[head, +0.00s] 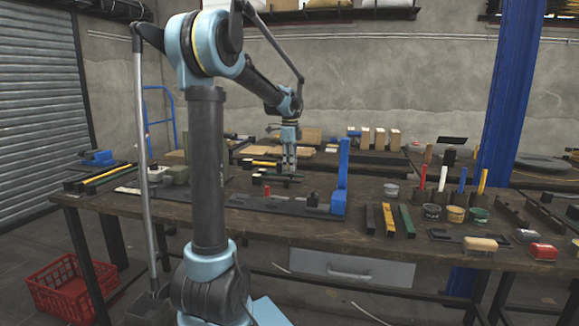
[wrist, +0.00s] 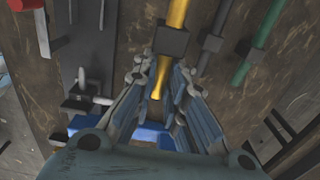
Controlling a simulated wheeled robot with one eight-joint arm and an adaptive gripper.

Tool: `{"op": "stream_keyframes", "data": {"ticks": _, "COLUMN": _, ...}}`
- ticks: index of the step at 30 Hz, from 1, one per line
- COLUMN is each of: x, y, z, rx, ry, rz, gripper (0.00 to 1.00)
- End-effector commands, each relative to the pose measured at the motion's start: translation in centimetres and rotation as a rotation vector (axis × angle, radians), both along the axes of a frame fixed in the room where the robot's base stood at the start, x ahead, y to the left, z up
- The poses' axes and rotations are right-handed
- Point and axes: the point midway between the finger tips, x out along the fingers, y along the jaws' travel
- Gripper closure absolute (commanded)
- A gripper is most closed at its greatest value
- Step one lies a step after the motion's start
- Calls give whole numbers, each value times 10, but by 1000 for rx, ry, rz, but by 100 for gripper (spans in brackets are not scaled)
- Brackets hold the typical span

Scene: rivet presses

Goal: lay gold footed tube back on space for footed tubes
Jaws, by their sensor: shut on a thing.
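The gold footed tube (wrist: 177,14) runs down from the top edge in the wrist view, with a dark block-shaped foot (wrist: 172,41) around it. Its lower end reaches between the fingers of my gripper (wrist: 160,82), which are shut on it. A dark grey tube (wrist: 218,18) and a green tube (wrist: 265,30), each with a similar dark foot, lie to its right, apart from it. In the head view my gripper (head: 289,162) points down over the back part of the workbench.
A blue upright press part (head: 342,178) stands right of my gripper. Black, yellow and green bars (head: 388,219) lie near the bench's front. Small cups (head: 455,214) and upright coloured rods (head: 462,181) stand to the right. A red crate (head: 72,290) is on the floor.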

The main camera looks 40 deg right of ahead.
Motion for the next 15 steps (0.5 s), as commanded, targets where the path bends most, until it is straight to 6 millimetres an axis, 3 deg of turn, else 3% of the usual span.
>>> {"op": "stream_keyframes", "data": {"ticks": 15, "x": -6, "y": -6, "z": -5, "rx": 1, "ry": -2, "rz": 2, "gripper": 100}}
